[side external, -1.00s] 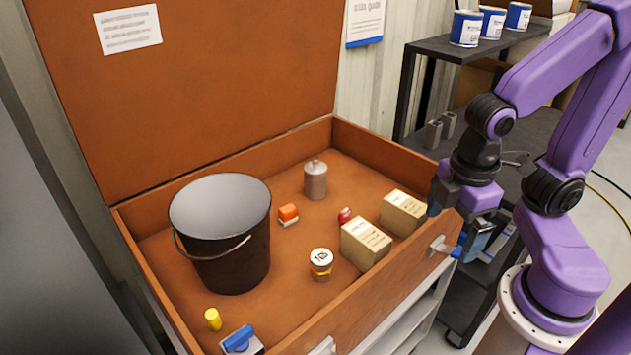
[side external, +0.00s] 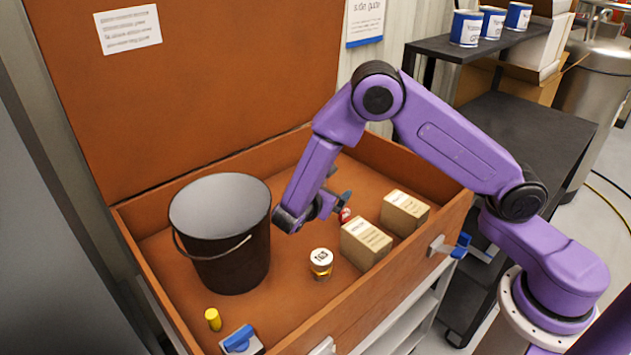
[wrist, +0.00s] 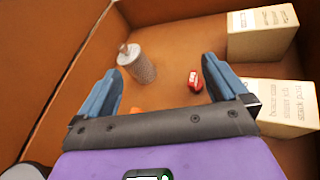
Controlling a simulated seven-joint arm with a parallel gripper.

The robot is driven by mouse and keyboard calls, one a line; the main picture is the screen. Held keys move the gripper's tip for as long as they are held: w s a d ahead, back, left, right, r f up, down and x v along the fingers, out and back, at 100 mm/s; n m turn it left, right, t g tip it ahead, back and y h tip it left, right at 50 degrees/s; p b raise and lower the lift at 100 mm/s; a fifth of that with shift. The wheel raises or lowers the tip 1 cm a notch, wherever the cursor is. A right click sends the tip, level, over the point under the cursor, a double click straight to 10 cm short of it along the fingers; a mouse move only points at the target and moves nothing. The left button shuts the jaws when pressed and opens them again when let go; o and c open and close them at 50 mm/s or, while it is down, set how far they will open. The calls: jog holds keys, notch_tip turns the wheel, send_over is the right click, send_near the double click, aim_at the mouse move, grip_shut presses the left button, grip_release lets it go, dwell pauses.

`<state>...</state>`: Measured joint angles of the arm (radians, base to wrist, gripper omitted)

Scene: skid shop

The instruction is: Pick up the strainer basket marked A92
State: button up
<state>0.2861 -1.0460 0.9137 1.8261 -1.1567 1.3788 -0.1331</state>
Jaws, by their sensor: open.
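A grey speckled cylinder with a small knob on top, which looks like the strainer basket (wrist: 138,66), stands on the tray floor in the wrist view. I cannot read any A92 mark on it. In the side view my arm hides it. My gripper (wrist: 160,68) is open and empty over the tray, with its blue fingers apart. In the wrist view the basket shows beyond the fingers, nearer the left one, and nothing is between the fingertips. In the side view my gripper (side external: 336,204) is low over the tray, right of the bucket.
The brown tray (side external: 330,330) has a tall back panel. A dark bucket (side external: 230,262), two cartons (side external: 365,245), a red item (wrist: 195,81), a white-lidded jar (side external: 321,262), a yellow cylinder (side external: 213,320) and a blue-topped item (side external: 240,340) stand in it. An orange item (wrist: 137,110) is mostly hidden.

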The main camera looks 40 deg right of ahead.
jog(key=w+f+n+t, duration=0.1)
jog(key=w+f, duration=0.1)
jog(key=f, duration=0.1)
jog(key=w+f+n+t+h, duration=0.1)
jog(key=w+f+n+t, duration=0.1)
jog(key=w+f, duration=0.1)
jog(key=w+f+n+t, duration=0.1)
jog(key=w+f+n, duration=0.1)
jog(key=shift+w+f+t, duration=0.15)
jog(key=shift+f+t, duration=0.25)
jog(key=shift+n, duration=0.3)
jog(key=x, duration=1.7)
jog(key=shift+d+r, duration=0.2)
jog(key=c, duration=1)
